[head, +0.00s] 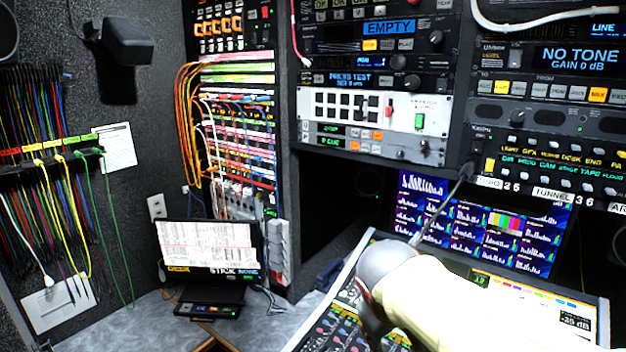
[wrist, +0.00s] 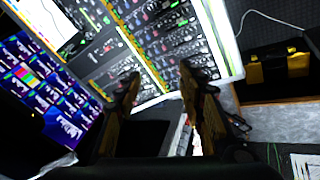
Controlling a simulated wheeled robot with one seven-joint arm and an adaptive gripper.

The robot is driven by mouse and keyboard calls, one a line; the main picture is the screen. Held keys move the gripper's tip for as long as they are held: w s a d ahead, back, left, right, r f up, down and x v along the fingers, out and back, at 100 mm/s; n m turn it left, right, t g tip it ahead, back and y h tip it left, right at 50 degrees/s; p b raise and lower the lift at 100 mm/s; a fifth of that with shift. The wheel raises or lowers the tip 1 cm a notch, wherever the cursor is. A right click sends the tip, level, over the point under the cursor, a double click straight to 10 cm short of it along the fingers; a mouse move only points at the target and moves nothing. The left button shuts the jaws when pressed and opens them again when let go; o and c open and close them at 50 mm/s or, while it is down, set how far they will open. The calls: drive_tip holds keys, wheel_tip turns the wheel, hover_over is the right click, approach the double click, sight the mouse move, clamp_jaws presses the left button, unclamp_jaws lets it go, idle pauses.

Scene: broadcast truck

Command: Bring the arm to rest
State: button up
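My arm shows in the head view as a cream link with a grey rounded joint, in front of the mixing console (head: 340,305) at the lower right. I cannot make out my gripper in the head view. In the wrist view my gripper (wrist: 160,72) has its two dark and yellow fingers spread apart, with nothing seen between them. The console (wrist: 150,35) with its rows of knobs lies beyond the fingertips.
Equipment racks (head: 375,110) rise behind the console. A dark cable (head: 462,184) runs from the panel down behind my arm. A multi-picture screen (head: 480,225) stands behind it. A small monitor (head: 210,247) stands on the grey desk (head: 265,322). A black-and-yellow case (wrist: 278,67) sits beside the console.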

drive_tip(key=s+d+f+m+y, duration=0.1)
drive_tip(key=s+d+f+m, duration=0.1)
drive_tip(key=s, duration=0.7)
drive_tip(key=s+d+f+m+y, duration=0.1)
drive_tip(key=s+d+f+m, duration=0.1)
drive_tip(key=s, duration=0.7)
drive_tip(key=shift+d+f+m, duration=0.25)
drive_tip(key=shift+f+m, duration=0.05)
drive_tip(key=shift+m, duration=0.4)
drive_tip(key=shift+s, duration=0.1)
